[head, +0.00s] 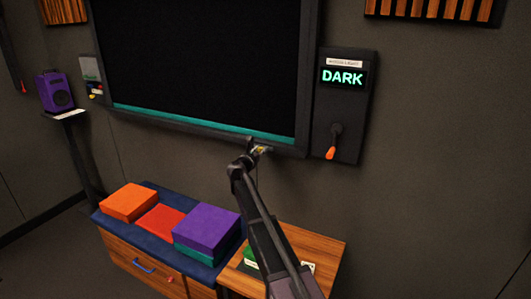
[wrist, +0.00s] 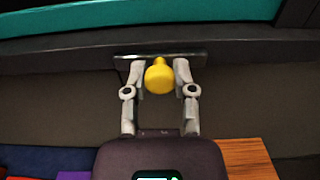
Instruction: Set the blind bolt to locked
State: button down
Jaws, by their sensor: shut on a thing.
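The blind bolt shows in the wrist view as a yellow knob (wrist: 158,76) on a dark plate (wrist: 190,55) along the lower frame of the black screen. My gripper (wrist: 159,75) has a finger on each side of the knob and is shut on it. In the head view my gripper (head: 257,149) is at the bottom frame of the screen, and only a little yellow of the bolt (head: 262,149) shows. Any lock marking on the plate is too small or hidden to read.
A dark panel at right has a display (head: 343,77) reading DARK and an orange-tipped lever (head: 331,152) pointing down. Below stand a bench with cushions (head: 207,229) and a wooden side table (head: 315,243). A purple speaker (head: 55,92) is at far left. A teal strip (head: 200,122) runs along the screen's bottom.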

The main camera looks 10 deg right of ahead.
jog(key=shift+w+a, duration=0.55)
jog(key=shift+a, duration=0.2)
jog(key=shift+c, duration=2)
grip_release()
jog(key=shift+s, duration=0.1)
jog(key=v, duration=1.2)
